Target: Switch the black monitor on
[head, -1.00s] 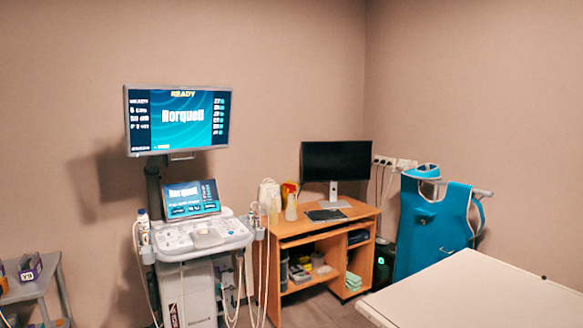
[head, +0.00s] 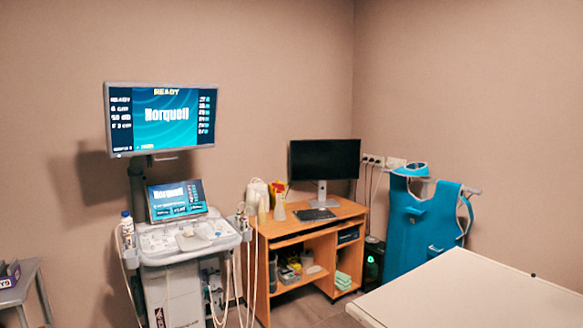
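The black monitor (head: 325,160) stands on a light grey stand at the back of a wooden desk (head: 290,229), near the room's corner. Its screen is dark and blank. A dark keyboard or tray-like item (head: 314,214) lies in front of its stand. Neither of my grippers is in the head view.
An ultrasound cart (head: 187,243) with a lit upper screen (head: 165,119) and a lit lower screen (head: 177,201) stands left of the desk. A white-topped table (head: 470,292) fills the lower right. Blue aprons (head: 419,227) hang behind it. A grey side table (head: 20,283) is at far left.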

